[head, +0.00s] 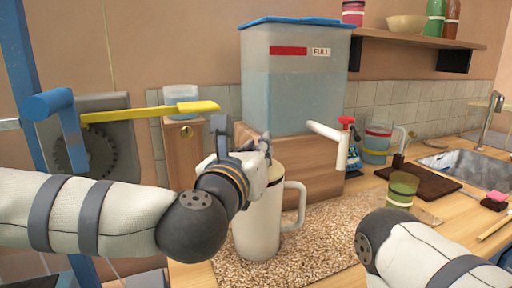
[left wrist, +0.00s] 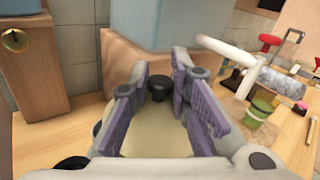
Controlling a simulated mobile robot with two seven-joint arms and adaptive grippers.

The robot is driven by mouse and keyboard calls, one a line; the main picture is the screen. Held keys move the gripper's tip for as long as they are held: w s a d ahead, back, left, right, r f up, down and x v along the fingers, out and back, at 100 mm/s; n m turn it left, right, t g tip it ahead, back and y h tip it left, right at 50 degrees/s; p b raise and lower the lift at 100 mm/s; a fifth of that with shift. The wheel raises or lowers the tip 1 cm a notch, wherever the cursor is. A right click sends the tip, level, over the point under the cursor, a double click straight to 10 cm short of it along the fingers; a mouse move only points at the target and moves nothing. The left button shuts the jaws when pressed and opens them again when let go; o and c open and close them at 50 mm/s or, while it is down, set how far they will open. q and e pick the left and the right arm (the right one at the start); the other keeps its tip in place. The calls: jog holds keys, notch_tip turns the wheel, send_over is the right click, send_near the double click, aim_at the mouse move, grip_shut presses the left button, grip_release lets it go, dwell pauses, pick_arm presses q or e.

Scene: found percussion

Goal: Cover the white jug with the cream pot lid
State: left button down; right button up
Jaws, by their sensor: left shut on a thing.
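The white jug (head: 258,222) stands upright on the speckled mat, its handle on the right. My left gripper (head: 262,150) is directly above the jug's mouth and hides part of its top. In the left wrist view, the cream pot lid (left wrist: 155,138) with its black knob (left wrist: 158,88) lies between the fingers of my left gripper (left wrist: 160,100), which is shut on it. The lid is hard to make out in the head view, and I cannot tell whether it touches the jug's rim. My right arm shows at the lower right, with its gripper out of view.
A large blue-lidded water tank (head: 296,95) stands on a wooden block (head: 315,165) behind the jug, its white spout (head: 328,131) reaching to the right. A green cup (head: 402,188) stands right of the speckled mat (head: 325,238). A sink (head: 470,165) is at far right.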

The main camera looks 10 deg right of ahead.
pick_arm(q)
jog(key=shift+f, duration=0.55)
jog(key=c, duration=1.4)
grip_release()
jog(key=shift+s, duration=0.1)
jog(key=v, duration=1.2)
